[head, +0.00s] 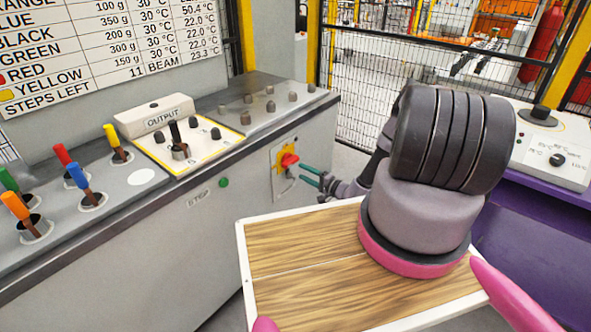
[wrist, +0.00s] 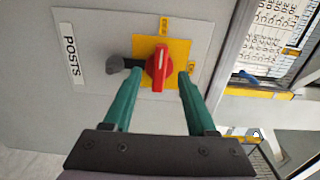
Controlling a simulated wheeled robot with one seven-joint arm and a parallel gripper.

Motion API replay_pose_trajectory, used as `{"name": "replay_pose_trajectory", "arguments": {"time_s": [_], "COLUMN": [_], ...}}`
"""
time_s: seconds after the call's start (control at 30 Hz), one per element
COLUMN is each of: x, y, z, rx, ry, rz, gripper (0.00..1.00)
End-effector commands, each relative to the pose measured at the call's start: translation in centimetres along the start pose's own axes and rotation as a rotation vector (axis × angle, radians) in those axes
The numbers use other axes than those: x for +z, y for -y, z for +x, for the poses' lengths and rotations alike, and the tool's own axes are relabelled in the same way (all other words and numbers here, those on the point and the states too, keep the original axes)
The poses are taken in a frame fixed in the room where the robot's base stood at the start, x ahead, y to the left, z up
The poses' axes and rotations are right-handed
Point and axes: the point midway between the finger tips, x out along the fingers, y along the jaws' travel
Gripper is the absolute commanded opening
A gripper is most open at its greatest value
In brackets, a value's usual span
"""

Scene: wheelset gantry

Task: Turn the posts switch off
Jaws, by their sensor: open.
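The posts switch is a red rotary knob (wrist: 158,66) with a white line, on a yellow plate (wrist: 180,49). Its grey panel bears a POSTS label (wrist: 70,56). In the wrist view the knob's long axis runs up and down the picture. A dark grey hooked piece (wrist: 118,64) sits left of the knob. In the head view the red knob (head: 289,160) is on the console's front face. My gripper (wrist: 160,76) is open, its green fingers on either side of the knob with gaps visible. In the head view my gripper (head: 307,175) is just right of the switch.
The grey console (head: 130,240) carries coloured levers (head: 75,175) and an OUTPUT box (head: 155,115) on top. A green button (head: 223,182) is on its front, left of the switch. A mesh fence (head: 365,90) stands behind. A purple bench with a control box (head: 550,150) is at right.

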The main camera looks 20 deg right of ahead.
Motion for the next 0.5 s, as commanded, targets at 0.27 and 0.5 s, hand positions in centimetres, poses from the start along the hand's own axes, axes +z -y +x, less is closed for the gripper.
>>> {"name": "replay_pose_trajectory", "arguments": {"time_s": [0.27,0.5], "x": [0.0,0.0], "y": [0.0,0.0], "z": [-3.3,-3.5], "rx": [0.0,0.0], "ry": [0.0,0.001], "rz": [0.0,-0.001], "gripper": [0.57,0.57]}}
